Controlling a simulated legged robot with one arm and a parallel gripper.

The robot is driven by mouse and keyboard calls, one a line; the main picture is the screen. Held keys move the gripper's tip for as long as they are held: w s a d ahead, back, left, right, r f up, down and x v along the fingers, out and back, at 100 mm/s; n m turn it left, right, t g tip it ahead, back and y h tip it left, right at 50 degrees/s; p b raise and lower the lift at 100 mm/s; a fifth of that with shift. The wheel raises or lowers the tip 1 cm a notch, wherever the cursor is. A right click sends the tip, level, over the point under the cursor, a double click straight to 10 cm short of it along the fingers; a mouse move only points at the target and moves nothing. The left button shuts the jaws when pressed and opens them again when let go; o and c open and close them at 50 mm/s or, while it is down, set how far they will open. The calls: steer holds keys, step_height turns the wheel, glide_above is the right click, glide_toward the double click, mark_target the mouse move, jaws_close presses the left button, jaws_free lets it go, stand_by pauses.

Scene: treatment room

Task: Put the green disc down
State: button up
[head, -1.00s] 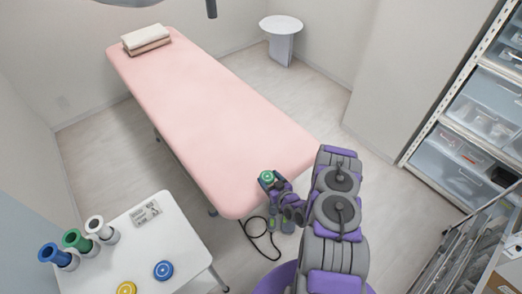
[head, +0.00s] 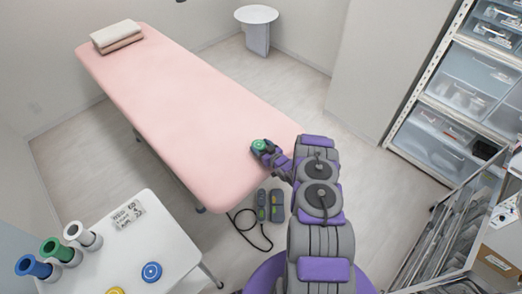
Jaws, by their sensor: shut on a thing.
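The green disc (head: 261,145) is held in my gripper (head: 264,150), which is shut on it. In the head view, the disc and gripper appear over the near right end of the pink treatment bed (head: 185,105). I cannot tell whether the disc touches the bed. My own arm partly hides what lies behind the gripper.
A white table (head: 190,235) at lower left carries a blue disc (head: 152,272), a yellow disc (head: 115,291) and blue, green and white cylinders. Folded towels (head: 117,38) lie on the bed's far end. Drawers stand at right. A control with a cable (head: 262,205) lies on the floor.

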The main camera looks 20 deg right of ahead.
steer(key=shift+f, duration=0.85)
steer(key=shift+r, duration=0.1)
steer(key=o, duration=1.1)
steer(key=shift+c, duration=0.2)
steer(key=shift+s, duration=0.15)
